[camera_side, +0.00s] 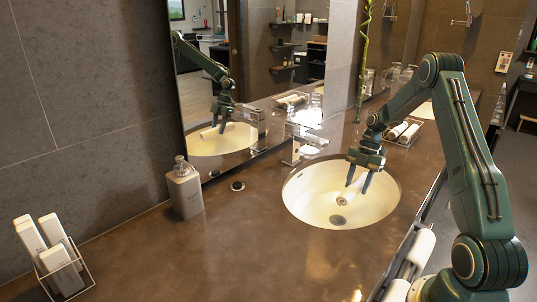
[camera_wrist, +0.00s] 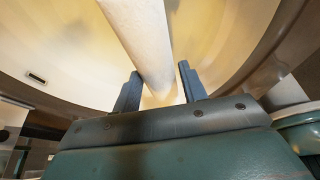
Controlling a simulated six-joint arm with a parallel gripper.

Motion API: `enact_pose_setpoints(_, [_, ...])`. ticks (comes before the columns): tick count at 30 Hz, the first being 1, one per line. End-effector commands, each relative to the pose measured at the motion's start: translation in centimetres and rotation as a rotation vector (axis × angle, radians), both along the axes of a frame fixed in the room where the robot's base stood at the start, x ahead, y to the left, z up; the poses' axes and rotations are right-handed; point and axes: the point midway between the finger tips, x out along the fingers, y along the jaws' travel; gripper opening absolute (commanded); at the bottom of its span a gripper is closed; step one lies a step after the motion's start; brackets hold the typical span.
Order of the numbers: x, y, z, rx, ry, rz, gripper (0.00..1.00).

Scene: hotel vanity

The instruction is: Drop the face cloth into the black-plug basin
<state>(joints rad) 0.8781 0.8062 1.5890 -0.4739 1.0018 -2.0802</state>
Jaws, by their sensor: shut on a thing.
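A pale rolled face cloth (camera_side: 346,194) is between the fingers of my gripper (camera_side: 358,186), inside the opening of the near cream basin (camera_side: 303,200). In the wrist view the cloth (camera_wrist: 140,35) runs up from between the two dark fingers of my gripper (camera_wrist: 159,72), which is shut on it. The basin's pale wall (camera_wrist: 65,45) fills the background there. The basin's drain plug (camera_side: 338,220) looks grey and dark, and its exact colour is hard to tell. I cannot tell whether the cloth touches the basin.
A tap (camera_side: 292,152) stands behind the basin, with a soap bottle (camera_side: 185,190) to its left. A rack of white bottles (camera_side: 60,270) is at the far left. More rolls (camera_side: 403,132) lie in a tray behind my gripper. A second basin (camera_side: 424,111) is farther back.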

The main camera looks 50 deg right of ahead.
Motion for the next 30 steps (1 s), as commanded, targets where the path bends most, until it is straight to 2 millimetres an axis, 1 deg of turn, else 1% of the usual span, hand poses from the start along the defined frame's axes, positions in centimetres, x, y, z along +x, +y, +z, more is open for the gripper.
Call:
enact_pose_setpoints(1, [0.0,0.1,-0.6,0.002,0.002,0.001,0.17])
enact_pose_setpoints(6, [0.0,0.1,-2.3,0.002,0.002,0.001,0.17])
enact_pose_setpoints(12, [0.0,0.0,-3.6,0.0,0.001,-0.001,0.17])
enact_pose_setpoints(17, [0.0,0.0,-4.1,0.0,0.001,0.0,0.17])
enact_pose_setpoints(25, [0.0,0.0,-4.1,0.0,0.001,0.0,0.17])
enact_pose_setpoints(26, [0.0,0.0,-4.1,0.0,0.001,0.0,0.44])
enact_pose_setpoints(27, [0.0,0.0,-4.1,0.0,0.001,0.0,0.52])
enact_pose_setpoints(29, [0.0,0.0,-4.1,0.0,0.001,0.0,0.64])
enact_pose_setpoints(30, [0.0,0.0,-4.1,0.0,0.001,0.0,0.68])
